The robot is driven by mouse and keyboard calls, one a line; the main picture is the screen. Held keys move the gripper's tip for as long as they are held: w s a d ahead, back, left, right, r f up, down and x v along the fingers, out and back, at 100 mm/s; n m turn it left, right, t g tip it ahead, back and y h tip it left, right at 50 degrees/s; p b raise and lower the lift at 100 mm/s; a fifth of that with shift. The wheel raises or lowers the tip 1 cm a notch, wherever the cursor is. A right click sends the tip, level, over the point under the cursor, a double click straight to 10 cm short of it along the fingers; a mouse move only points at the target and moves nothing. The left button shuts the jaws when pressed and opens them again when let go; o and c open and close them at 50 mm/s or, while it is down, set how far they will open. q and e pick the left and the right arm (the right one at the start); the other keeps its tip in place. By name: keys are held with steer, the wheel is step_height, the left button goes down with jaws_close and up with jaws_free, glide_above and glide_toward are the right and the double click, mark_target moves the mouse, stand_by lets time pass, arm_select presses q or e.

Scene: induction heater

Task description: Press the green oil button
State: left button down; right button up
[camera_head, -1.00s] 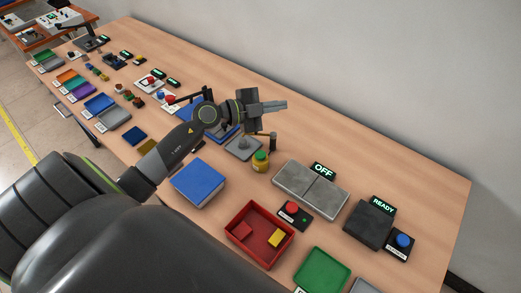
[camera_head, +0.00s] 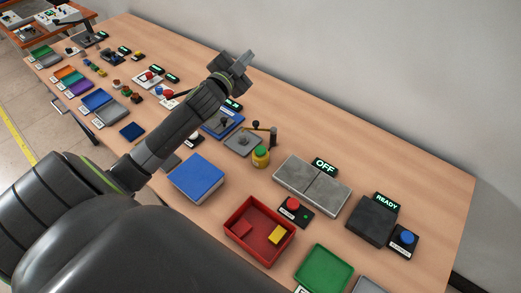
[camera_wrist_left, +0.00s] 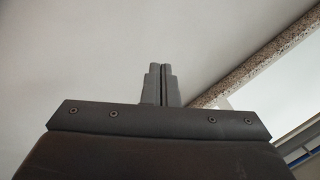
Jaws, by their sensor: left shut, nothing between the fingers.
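A small yellow round container with a green button-like top (camera_head: 261,152) stands upright on the wooden table, right of the middle of the head view. My left gripper (camera_head: 244,59) is raised at the far side of the table, up and left of the green top and well apart from it, pointing up toward the wall. Its fingers are shut and empty. In the left wrist view the closed fingers (camera_wrist_left: 161,85) show against a pale wall or ceiling, and no button is in sight there. My right gripper is not in view.
A stand with a dark arm (camera_head: 272,136) is just behind the container. A grey block with an OFF sign (camera_head: 324,165) is to the right. A red tray (camera_head: 243,243), a red button (camera_head: 293,203) and a blue box (camera_head: 196,177) are in front.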

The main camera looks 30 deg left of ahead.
arm_select(q)
step_height(320, 180, down, 5)
steer(key=g, duration=0.3)
steer(key=m+g+h+b, duration=0.2)
steer(key=m+g+h, duration=0.4)
steer(key=m+g, duration=0.15)
glide_above(257, 151)
step_height(257, 151, down, 8)
steer(key=shift+f+n, duration=0.15)
steer(key=shift+n, duration=0.3)
steer(key=shift+f, duration=0.1)
step_height(257, 151, down, 7)
steer(key=b, duration=0.6)
steer(key=shift+f, duration=0.2)
steer(key=shift+f+b, duration=0.65)
steer(key=shift+f, duration=0.05)
steer(key=shift+f, duration=0.35)
